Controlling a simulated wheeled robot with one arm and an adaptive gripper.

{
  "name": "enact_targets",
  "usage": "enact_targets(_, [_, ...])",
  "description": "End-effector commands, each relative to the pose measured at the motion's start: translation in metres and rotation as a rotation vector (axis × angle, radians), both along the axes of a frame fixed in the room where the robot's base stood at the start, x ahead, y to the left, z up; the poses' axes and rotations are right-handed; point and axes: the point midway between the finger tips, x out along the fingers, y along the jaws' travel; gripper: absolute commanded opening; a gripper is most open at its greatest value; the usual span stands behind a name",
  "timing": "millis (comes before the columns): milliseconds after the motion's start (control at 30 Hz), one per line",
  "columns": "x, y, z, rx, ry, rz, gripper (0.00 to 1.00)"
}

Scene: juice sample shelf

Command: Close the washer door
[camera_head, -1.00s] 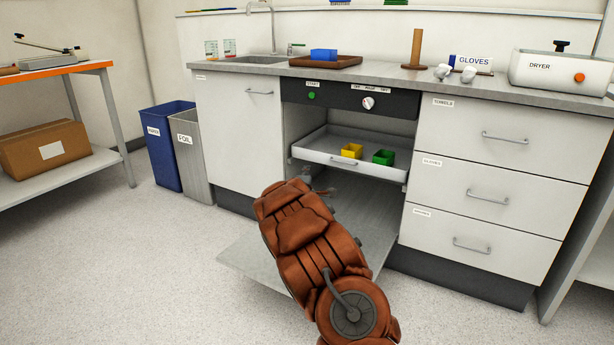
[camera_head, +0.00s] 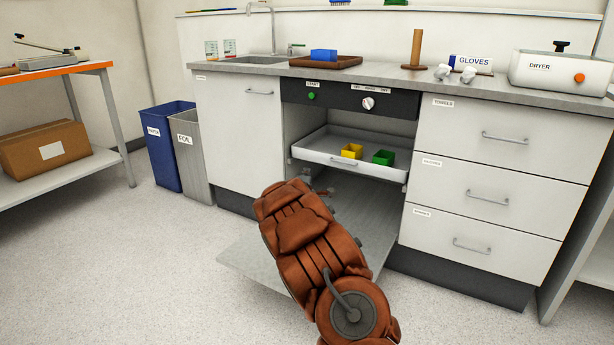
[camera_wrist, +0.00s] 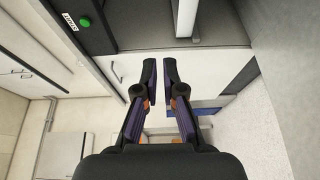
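The washer (camera_head: 395,103) is a bay under the counter with a dark control panel, a green start button and a dial. Its door (camera_head: 250,258) is folded down, lying low and roughly level over the floor in front of the bay. My rust-brown arm crosses over the door and hides part of it. In the wrist view, my gripper (camera_wrist: 160,75) has its two dark fingers parted by a gap with nothing between them. The start button (camera_wrist: 84,22) shows at its upper left. In the head view my gripper is mostly hidden behind my arm near the bay's left side.
A blue bin (camera_head: 165,145) and a grey bin (camera_head: 189,150) stand left. Drawers (camera_head: 490,190) are on the right. The floor at front left is clear.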

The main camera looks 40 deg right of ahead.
Motion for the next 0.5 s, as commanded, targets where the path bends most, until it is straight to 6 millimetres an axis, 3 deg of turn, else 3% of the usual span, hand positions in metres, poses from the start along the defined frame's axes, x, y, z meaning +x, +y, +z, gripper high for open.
enact_targets(133, [0.0000, 0.0000, 0.0000, 0.000, 0.000, 0.000, 0.24])
enact_targets(500, [-0.0012, 0.0021, 0.0003, -0.001, 0.001, 0.000, 0.24])
